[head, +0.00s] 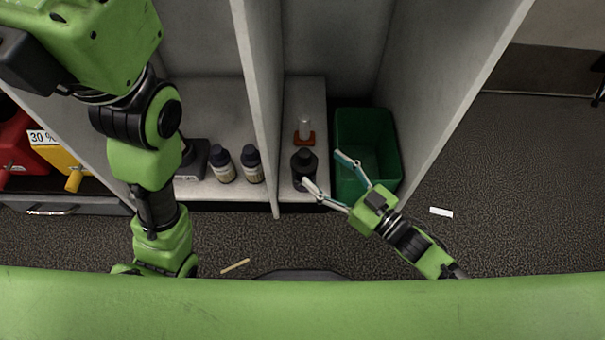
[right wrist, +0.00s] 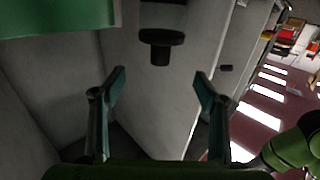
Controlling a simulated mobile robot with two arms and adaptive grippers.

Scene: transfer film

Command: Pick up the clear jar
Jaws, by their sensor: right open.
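A small clear jar (head: 305,127) stands upright on the shelf in the narrow middle bay, with an orange-red base (head: 304,139) under it. A dark bottle (head: 304,160) stands in front of it, nearer to me. My right gripper (head: 322,168) is open and empty, with its fingers spread at the front of this bay, one near the dark bottle and one over the green bin. In the right wrist view the open fingers (right wrist: 160,78) point toward a dark object (right wrist: 160,42). I cannot pick out the jar there. My left arm shows, but its gripper does not.
A green bin (head: 391,155) stands right of the jar, beside a grey side wall (head: 445,75). A divider (head: 258,100) separates the jar's bay from two dark bottles (head: 222,163) (head: 252,163) on the left. A small stick (head: 236,265) lies on the floor.

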